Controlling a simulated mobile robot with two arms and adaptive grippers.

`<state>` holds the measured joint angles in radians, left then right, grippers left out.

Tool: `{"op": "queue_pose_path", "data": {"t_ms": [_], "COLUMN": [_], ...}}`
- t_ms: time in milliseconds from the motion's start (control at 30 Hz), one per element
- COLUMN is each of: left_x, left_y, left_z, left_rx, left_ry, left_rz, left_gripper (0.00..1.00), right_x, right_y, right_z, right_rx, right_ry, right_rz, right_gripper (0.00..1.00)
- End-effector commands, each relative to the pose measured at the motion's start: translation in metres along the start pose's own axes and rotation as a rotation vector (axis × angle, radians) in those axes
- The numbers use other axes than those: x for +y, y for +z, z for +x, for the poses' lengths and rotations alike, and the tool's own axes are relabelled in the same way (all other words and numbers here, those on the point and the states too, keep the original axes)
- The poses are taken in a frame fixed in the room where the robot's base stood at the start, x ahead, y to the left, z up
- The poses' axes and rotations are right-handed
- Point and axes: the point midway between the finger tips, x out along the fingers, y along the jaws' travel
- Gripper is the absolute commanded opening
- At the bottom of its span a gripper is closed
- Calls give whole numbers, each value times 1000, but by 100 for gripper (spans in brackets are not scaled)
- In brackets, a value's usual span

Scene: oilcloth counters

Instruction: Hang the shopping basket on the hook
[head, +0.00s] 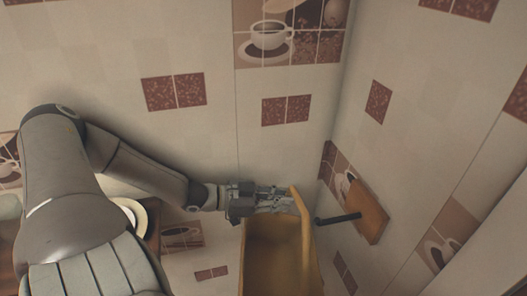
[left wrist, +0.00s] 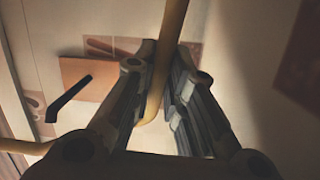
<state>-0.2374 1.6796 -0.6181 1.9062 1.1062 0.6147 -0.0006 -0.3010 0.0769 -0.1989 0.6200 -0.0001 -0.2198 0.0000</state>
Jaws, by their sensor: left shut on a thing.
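The yellow shopping basket (head: 268,262) hangs from its handle (head: 304,240) at the lower middle of the head view. My left gripper (head: 284,199) is shut on that handle. In the left wrist view the handle (left wrist: 172,40) passes between the two fingers. The hook (head: 338,219) is a dark peg on a wooden board (head: 369,213) on the right-hand wall. In the head view its tip points left, close to the handle. In the left wrist view the hook (left wrist: 68,98) lies left of the fingers, apart from the gripped bar. The basket's lower part is cut off. My right gripper is not in view.
Tiled walls meet in a corner behind the basket. A pale round dish (head: 133,214) shows partly behind my left arm at the lower left. The wall around the hook's board looks clear.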

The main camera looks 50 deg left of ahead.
Motion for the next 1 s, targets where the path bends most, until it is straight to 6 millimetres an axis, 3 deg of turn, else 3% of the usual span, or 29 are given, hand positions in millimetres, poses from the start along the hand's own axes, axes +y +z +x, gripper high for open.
{"op": "queue_pose_path", "data": {"t_ms": [700,1000], "left_x": [-6,-6], "left_y": [-8,1], "left_z": [43,54], "left_rx": [7,5], "left_ry": [-4,-4], "left_rz": [12,13], "left_gripper": [0,0], "right_x": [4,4], "right_y": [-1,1], "right_z": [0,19], "right_rx": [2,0], "right_ry": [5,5], "right_rz": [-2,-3], "right_gripper": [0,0]}}
